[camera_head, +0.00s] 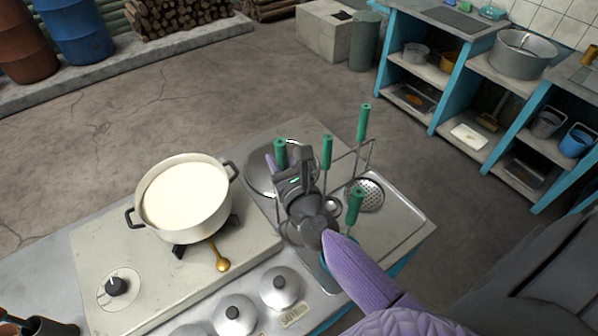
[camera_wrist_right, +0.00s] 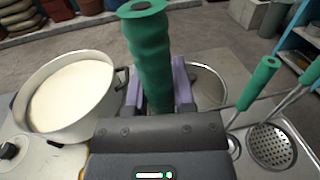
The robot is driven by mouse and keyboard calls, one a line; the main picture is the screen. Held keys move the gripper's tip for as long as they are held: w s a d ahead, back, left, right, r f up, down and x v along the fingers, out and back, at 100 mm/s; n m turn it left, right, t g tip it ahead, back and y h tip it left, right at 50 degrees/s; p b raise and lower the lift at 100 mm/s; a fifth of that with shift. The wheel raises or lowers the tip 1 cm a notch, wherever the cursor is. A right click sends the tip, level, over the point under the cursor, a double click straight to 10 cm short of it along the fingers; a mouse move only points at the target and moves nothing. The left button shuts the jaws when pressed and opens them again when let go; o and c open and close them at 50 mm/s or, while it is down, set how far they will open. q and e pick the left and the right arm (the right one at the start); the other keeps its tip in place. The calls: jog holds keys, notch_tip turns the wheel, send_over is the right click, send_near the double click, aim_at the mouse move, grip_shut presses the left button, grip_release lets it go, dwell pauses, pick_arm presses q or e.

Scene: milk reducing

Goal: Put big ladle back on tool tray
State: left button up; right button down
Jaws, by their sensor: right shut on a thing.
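My right gripper (camera_head: 281,165) is shut on the upright green handle (camera_head: 280,146) of a tool, taken to be the big ladle. In the right wrist view the same green handle (camera_wrist_right: 150,60) stands between the purple fingers (camera_wrist_right: 158,88). The tool's lower end is hidden behind the gripper. The gripper is over the left part of the metal tool tray (camera_head: 402,222). A round metal piece (camera_head: 258,168) shows beside the fingers; I cannot tell whether it belongs to the held tool. My left gripper is not in view.
Other green-handled tools (camera_head: 326,152) stand at the tray's wire rack, with a perforated skimmer (camera_head: 372,194). A pot of milk (camera_head: 187,198) sits on the stove to the left. Metal canisters (camera_head: 279,288) stand in front. Shelves (camera_head: 455,75) are at the back right.

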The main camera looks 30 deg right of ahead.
notch_tip(320, 180, down, 5)
jog(key=b, duration=0.3)
jog(key=shift+f, duration=0.2)
jog(key=c, duration=0.9)
grip_release()
jog(key=shift+f+b, duration=0.1)
jog(key=shift+b, duration=0.2)
jog(key=o, duration=0.4)
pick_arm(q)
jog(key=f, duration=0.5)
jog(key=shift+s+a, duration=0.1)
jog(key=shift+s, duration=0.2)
pick_arm(e)
jog(key=shift+o, duration=0.2)
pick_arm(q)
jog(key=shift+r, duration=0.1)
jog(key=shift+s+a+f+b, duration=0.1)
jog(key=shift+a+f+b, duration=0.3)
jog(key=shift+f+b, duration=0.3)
pick_arm(e)
jog(key=s+a, duration=0.1)
jog(key=s, duration=1.1)
jog(key=shift+a+r, duration=0.15)
jog(key=shift+r, duration=0.1)
